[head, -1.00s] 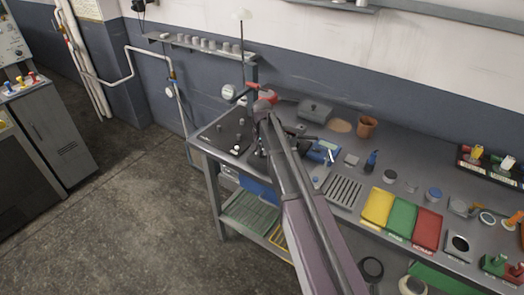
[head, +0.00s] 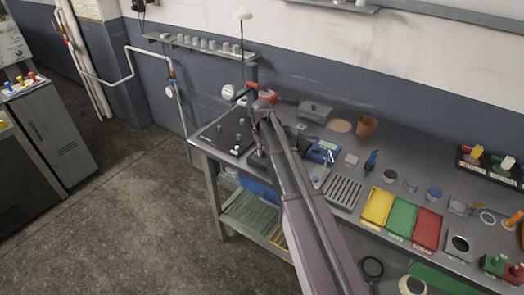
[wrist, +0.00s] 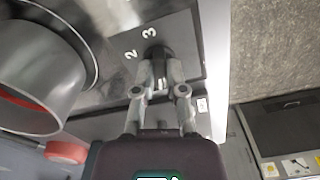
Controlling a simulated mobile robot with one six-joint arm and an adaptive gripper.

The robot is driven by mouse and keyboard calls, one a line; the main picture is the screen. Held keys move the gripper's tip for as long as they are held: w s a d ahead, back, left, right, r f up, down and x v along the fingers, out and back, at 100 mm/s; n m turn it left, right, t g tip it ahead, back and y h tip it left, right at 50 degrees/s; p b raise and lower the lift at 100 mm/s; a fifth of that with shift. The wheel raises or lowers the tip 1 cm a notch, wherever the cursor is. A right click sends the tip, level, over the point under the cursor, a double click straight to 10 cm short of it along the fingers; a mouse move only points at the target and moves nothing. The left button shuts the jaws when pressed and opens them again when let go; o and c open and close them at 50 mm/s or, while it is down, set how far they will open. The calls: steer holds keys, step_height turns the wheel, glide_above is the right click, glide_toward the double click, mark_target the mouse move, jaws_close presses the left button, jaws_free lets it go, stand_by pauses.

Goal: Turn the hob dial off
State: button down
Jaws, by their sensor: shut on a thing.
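The hob dial (wrist: 158,50) is a small dark knob in the upper middle of the wrist view, on a dark panel marked with white numerals 2 and 3. My gripper (wrist: 160,72) is shut on the dial, with a fingertip on each side; the fingers hide part of it and its pointer. In the head view my gripper (head: 258,156) is low at the bench's left part, and the dial cannot be made out there.
A grey pot (wrist: 40,75) with a red band stands close left of my fingers in the wrist view. A dark plate with small knobs (head: 225,138) lies at the bench's left end. Yellow, green and red trays (head: 402,218) stand further right.

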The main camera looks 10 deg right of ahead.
steer(key=shift+n, duration=1.6)
steer(key=c, duration=0.7)
jaws_free()
steer(key=shift+m, duration=0.4)
